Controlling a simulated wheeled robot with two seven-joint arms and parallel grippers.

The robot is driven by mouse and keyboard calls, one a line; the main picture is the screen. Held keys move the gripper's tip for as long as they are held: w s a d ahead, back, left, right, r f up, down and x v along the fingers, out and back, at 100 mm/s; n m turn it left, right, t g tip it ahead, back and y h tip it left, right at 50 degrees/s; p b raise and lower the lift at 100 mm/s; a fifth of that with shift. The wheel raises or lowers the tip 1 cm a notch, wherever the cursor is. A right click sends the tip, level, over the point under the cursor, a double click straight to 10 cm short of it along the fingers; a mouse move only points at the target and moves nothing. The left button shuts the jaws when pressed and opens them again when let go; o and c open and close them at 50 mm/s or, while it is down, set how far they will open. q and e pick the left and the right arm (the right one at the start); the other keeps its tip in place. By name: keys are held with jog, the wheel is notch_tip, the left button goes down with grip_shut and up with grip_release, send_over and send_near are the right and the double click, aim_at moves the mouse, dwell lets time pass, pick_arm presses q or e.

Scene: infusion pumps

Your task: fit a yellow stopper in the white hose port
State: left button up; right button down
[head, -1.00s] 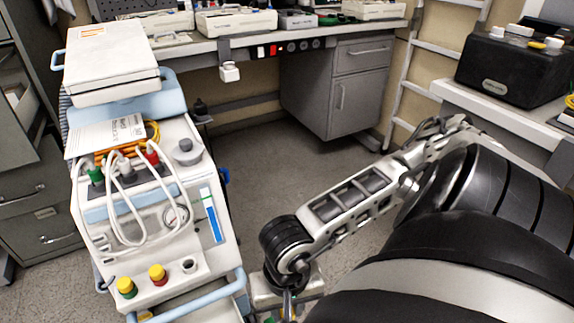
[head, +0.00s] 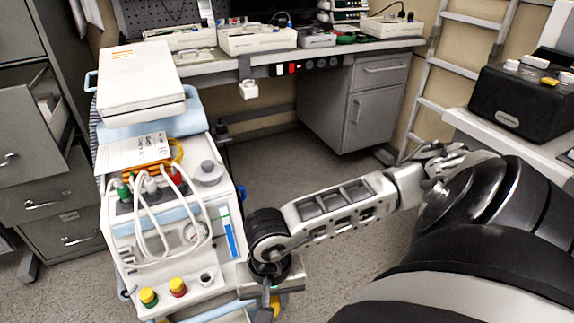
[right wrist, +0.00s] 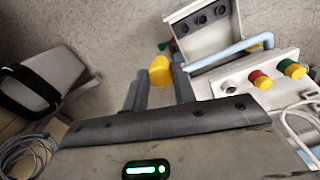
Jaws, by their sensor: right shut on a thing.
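The infusion pump cart (head: 165,255) stands left of centre in the head view. The white hose port (head: 207,279) on its front ledge is open and bare; it also shows in the right wrist view (right wrist: 231,87). The red and green ports beside it wear yellow stoppers (head: 178,284) (head: 148,295). My right gripper (head: 271,300) is right of the port and apart from it. In the right wrist view my right gripper (right wrist: 158,84) is shut on a yellow stopper (right wrist: 160,71) at its fingertips. In the head view the fingertips are partly hidden. My left gripper is not in view.
A blue rail (head: 205,311) runs along the cart's front below the ports. White hoses (head: 150,235) loop over the cart's face. A filing cabinet (head: 60,205) stands at left, a workbench (head: 215,66) at the back. The floor (head: 300,150) between is clear.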

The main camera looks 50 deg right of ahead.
jog(key=w+a+b, duration=0.2)
jog(key=w+b, duration=0.3)
jog(key=w, duration=1.5)
jog(key=f+b, duration=0.2)
jog(key=f, duration=0.1)
jog(key=f+b, duration=0.1)
jog(key=b, duration=0.1)
jog(key=shift+w+f, duration=0.35)
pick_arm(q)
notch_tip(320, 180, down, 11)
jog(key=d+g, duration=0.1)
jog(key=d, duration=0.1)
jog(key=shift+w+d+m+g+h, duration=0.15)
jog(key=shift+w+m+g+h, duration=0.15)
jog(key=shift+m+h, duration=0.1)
pick_arm(e)
jog(key=shift+f, duration=0.2)
pick_arm(q)
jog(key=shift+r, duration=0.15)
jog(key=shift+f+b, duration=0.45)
jog(key=shift+b, duration=0.2)
pick_arm(e)
jog(key=shift+f, duration=0.55)
pick_arm(q)
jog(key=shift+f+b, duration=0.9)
jog(key=shift+b, duration=0.05)
pick_arm(e)
jog(key=shift+f, duration=1.05)
